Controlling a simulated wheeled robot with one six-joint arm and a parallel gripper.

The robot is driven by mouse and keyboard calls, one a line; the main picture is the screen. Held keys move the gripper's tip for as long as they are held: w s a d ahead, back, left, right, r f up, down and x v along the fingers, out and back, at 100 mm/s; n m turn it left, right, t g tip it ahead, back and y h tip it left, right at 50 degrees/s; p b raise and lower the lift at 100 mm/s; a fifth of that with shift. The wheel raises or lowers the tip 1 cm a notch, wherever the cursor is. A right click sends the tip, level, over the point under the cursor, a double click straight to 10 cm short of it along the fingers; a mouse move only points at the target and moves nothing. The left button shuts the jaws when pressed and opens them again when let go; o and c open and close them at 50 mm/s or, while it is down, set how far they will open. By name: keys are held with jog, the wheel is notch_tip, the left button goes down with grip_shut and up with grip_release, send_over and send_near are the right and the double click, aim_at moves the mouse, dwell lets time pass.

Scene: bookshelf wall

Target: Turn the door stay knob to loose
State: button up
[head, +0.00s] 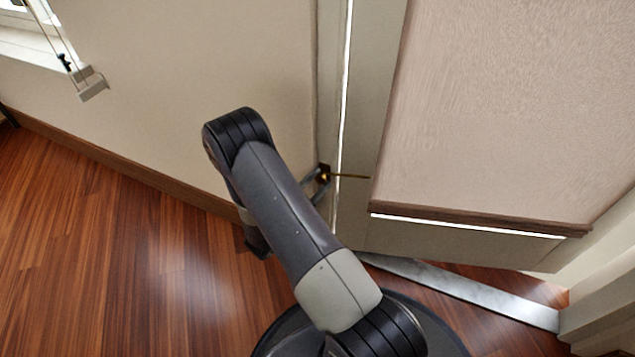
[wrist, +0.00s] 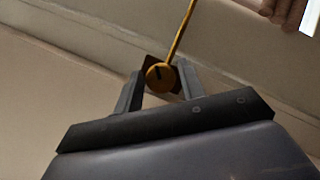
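The door stay knob (wrist: 160,76) is a round brass disc with a dark slot mark, on a dark plate, in the wrist view. In the head view the brass knob (head: 325,176) sits low by the door's edge. A thin brass rod (wrist: 182,30) runs from it, and toward the door in the head view. My gripper (wrist: 160,80) is open, with one finger on each side of the knob; I see no clear contact. In the head view my gripper (head: 320,183) is at the knob, partly hidden behind my arm.
The door (head: 500,110), with a pale panel, stands at the right. The cream wall (head: 200,60) and wooden baseboard (head: 120,165) are at the left. A metal threshold strip (head: 470,287) crosses the floor. The wooden floor (head: 100,270) at left is clear.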

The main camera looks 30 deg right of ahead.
jog(key=p+v, duration=0.2)
jog(key=v, duration=0.8)
jog(key=shift+a, duration=0.35)
jog(key=shift+s, duration=0.15)
